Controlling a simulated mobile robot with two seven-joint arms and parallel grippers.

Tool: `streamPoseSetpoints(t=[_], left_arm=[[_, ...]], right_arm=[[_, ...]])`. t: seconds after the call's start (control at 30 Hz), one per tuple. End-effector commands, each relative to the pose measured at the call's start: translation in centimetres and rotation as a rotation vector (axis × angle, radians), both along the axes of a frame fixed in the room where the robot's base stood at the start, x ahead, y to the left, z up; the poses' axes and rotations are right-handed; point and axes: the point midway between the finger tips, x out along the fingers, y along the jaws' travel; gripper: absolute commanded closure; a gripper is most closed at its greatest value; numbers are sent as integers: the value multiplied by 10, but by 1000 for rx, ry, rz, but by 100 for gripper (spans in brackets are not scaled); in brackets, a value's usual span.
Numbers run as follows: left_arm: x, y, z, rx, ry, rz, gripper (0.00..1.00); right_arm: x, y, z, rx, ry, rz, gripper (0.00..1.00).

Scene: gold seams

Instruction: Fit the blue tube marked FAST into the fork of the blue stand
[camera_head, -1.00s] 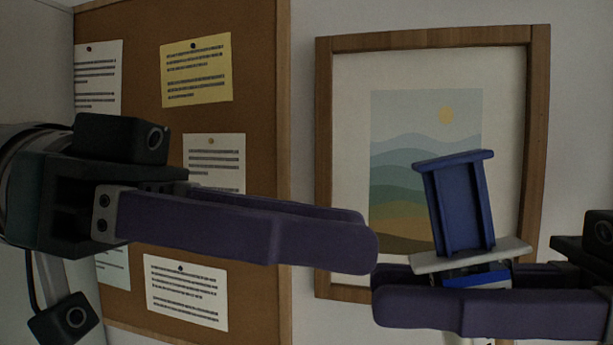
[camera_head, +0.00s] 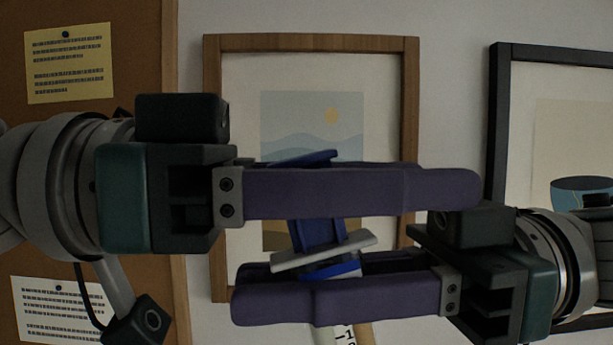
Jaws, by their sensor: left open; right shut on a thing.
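A blue channel-shaped piece (camera_head: 318,234) with a flat cap stands tilted in the camera_head view. A pale grey plate (camera_head: 325,250) crosses its lower end. I cannot read FAST on it or tell whether it is the tube or part of the stand. My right gripper (camera_head: 243,288), from the right, is shut on its lower part below the plate. My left gripper (camera_head: 472,187), from the left, is open above the plate. Its near finger hides the piece's middle. I cannot tell whether the piece is between its fingers.
A white part with dark marks (camera_head: 340,334) and a tan part (camera_head: 363,333) show below my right gripper. Behind are a wood-framed picture (camera_head: 212,120), a dark-framed picture (camera_head: 498,120) and a pinboard (camera_head: 140,130) with notes. No table top shows.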

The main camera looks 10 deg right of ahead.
Motion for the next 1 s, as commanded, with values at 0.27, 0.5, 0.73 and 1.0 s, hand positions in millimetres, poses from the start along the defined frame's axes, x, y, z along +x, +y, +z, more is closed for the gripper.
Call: streamPoseSetpoints(t=[0.27, 0.5, 0.73, 1.0], left_arm=[[0, -7, 0, 1, -1, 1, 52], [0, -7, 0, 1, 0, 1, 67], [0, -7, 0, 1, 0, 1, 93], [0, -7, 0, 1, 0, 0, 100]], right_arm=[[0, 0, 0, 0, 0, 0, 100], [0, 0, 0, 0, 0, 0, 100], [0, 0, 0, 0, 0, 0, 100], [0, 0, 0, 0, 0, 0, 100]])
